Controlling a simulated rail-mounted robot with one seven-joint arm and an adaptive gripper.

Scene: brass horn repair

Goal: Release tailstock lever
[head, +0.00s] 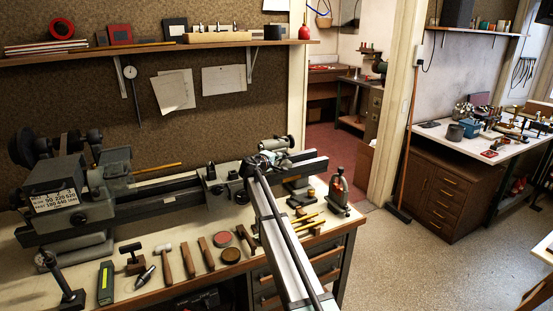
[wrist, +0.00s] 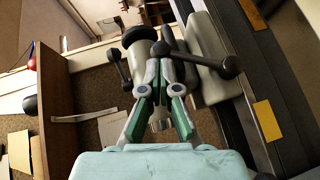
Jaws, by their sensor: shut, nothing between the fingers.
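The lathe tailstock shows in the wrist view as a pale grey casting (wrist: 206,50) beside the dark lathe bed. A dark lever with a ball knob (wrist: 229,66) crosses its front, its shaft running left towards my fingertips. A dark round handwheel (wrist: 138,35) is just left of the lever. My gripper (wrist: 162,64) is shut and empty, its tips at the lever's inner end; I cannot tell whether they touch. In the head view, the tailstock (head: 273,146) sits towards the bed's right end, partly hidden by my arm, and my gripper is not clearly visible there.
The lathe bed (head: 170,190) runs along the bench, with the headstock (head: 85,195) at left. A shelf (head: 150,46) hangs above.

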